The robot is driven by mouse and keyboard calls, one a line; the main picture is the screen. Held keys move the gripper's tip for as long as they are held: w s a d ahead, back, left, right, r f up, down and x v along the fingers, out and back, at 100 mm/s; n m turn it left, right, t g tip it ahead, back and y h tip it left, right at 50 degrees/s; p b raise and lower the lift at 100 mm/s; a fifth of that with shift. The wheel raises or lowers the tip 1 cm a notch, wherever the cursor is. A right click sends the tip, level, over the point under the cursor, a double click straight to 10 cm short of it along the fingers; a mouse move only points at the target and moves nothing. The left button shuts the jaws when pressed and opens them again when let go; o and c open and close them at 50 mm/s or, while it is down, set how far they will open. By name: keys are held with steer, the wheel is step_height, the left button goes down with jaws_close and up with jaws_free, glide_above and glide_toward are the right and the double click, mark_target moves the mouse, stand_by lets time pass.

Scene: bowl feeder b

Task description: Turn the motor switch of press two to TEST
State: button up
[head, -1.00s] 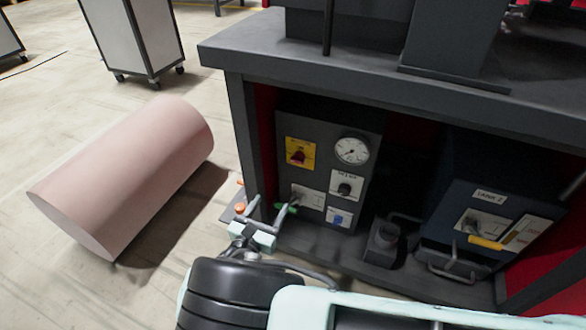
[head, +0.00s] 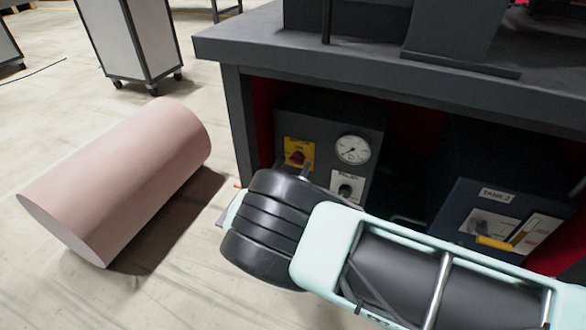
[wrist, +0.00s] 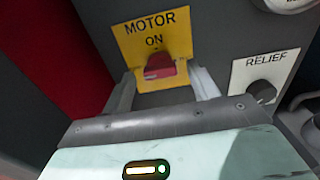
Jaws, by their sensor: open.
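The motor switch is a red knob (wrist: 160,68) on a yellow plate (wrist: 150,36) reading "MOTOR" and "ON" in the wrist view. It also shows in the head view as a red knob (head: 297,158) on the grey control box (head: 335,125). My gripper (wrist: 163,78) is open, with one finger on each side of the red knob. Whether either finger touches it cannot be told. In the head view my wrist hides most of the gripper and the lower part of the box. The word TEST is not visible on the plate.
A RELIEF knob (wrist: 261,92) sits to the right of the switch, below a round gauge (head: 352,150). A box labelled TANK 2 (head: 470,205) with a yellow handle stands further right. The bench top (head: 370,75) overhangs both. A pink cylinder (head: 120,175) lies on the floor at left.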

steer(key=shift+w, duration=0.15)
steer(key=c, duration=1)
